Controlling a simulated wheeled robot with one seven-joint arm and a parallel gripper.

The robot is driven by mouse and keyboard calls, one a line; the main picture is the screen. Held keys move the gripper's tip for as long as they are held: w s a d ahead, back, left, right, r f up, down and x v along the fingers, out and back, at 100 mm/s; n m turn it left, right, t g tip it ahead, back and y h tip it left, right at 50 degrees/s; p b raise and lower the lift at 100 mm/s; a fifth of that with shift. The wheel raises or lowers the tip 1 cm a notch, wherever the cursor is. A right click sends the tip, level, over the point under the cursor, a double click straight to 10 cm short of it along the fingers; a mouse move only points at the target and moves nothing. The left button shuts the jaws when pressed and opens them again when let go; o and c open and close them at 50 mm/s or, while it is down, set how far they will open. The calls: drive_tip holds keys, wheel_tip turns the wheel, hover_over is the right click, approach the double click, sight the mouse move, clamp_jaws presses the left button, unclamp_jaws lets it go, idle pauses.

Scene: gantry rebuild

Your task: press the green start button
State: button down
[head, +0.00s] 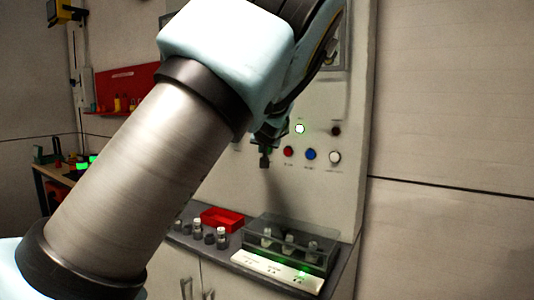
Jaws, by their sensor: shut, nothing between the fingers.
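A pale upright panel (315,195) carries a row of buttons: red (288,152), blue (310,154) and white (334,157). A patch of green, perhaps the green start button (269,149), shows at the left end of this row, mostly hidden by my gripper. My gripper (264,163) is shut and empty, in front of the panel just left of the red button. I cannot tell whether its fingertips touch the panel or the green button.
A lit greenish-white lamp (299,128) and a dark knob (336,131) sit above the row. Below, a grey counter (210,247) holds a red tray (222,219), several small jars and a clear-covered rack (290,245). My arm hides much of the left.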

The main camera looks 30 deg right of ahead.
drive_tip(key=shift+s+a, duration=0.1)
drive_tip(key=shift+a, duration=0.15)
drive_tip(key=shift+s+a+b, duration=0.35)
drive_tip(key=shift+s+a, duration=0.05)
drive_tip(key=shift+a, duration=0.3)
drive_tip(key=shift+s+a+b, duration=0.35)
drive_tip(key=shift+a, duration=0.35)
drive_tip(key=shift+s+a+b, duration=0.35)
drive_tip(key=shift+s+a, duration=0.05)
drive_tip(key=shift+a, duration=0.3)
drive_tip(key=a+f+n+g+y, duration=0.1)
drive_tip(key=a+f+g, duration=0.1)
drive_tip(key=a+f, duration=0.45)
drive_tip(key=w+a+f+n+g+y, duration=0.1)
drive_tip(key=a+f+n+y, duration=0.15)
drive_tip(key=a, duration=0.75)
drive_tip(key=a+f+n+g, duration=0.1)
drive_tip(key=a+f+g, duration=0.1)
drive_tip(key=a+f, duration=0.5)
drive_tip(key=s+a+f+n+g, duration=0.1)
drive_tip(key=s+a+f+g, duration=0.1)
drive_tip(key=s+a, duration=0.7)
drive_tip(key=s+a+f+g+y, duration=0.1)
drive_tip(key=s+a+f+g, duration=0.1)
drive_tip(key=s+a, duration=0.8)
drive_tip(key=shift+a+f+n+g, duration=0.35)
drive_tip(key=shift+a+f+g, duration=0.05)
drive_tip(key=shift+f, duration=0.15)
